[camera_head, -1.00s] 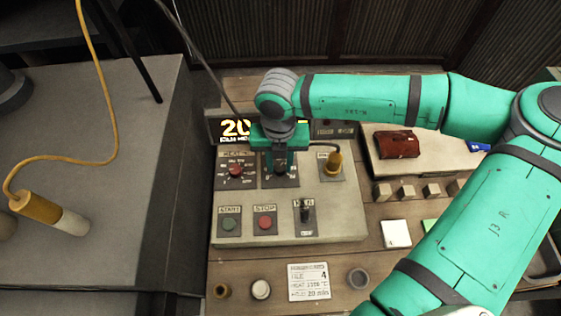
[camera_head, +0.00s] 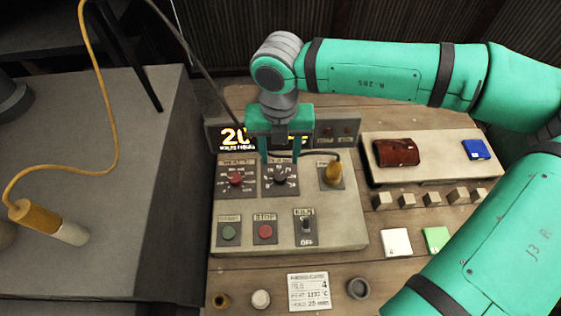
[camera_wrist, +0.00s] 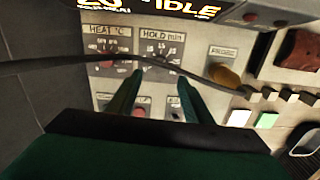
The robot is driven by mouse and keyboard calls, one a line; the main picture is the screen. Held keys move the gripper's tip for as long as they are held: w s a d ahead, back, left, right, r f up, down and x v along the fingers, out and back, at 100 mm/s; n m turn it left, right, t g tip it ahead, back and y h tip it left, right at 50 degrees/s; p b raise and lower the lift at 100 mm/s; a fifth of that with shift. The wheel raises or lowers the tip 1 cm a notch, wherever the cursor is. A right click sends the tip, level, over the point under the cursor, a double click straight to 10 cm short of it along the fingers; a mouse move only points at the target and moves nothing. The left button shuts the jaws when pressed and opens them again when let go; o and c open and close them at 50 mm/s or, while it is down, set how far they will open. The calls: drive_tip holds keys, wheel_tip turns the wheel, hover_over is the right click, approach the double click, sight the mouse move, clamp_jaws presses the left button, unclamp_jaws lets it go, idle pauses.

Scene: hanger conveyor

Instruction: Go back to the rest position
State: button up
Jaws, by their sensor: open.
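My gripper (camera_head: 281,157) is green and points down over the control panel (camera_head: 337,222). Its two fingers are apart and empty, above the black hold dial (camera_head: 280,178). In the wrist view the fingers (camera_wrist: 155,95) reach toward the hold dial (camera_wrist: 160,73), with space between them. The red heat dial (camera_head: 236,179) is just left of it. The display (camera_head: 234,137) reads 20 at its left, and the wrist view shows the word IDLE on it (camera_wrist: 185,8). The gripper partly covers the display in the head view.
On the panel are a green button (camera_head: 228,232), a red button (camera_head: 265,231), a switch (camera_head: 306,224) and a yellow plug (camera_head: 333,172). A slab at the right holds a brown glossy tile (camera_head: 397,152) and a blue one (camera_head: 475,149). A dark cable crosses the wrist view.

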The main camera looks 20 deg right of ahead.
drive_tip(key=shift+d+r, duration=0.1)
drive_tip(key=shift+r, duration=0.85)
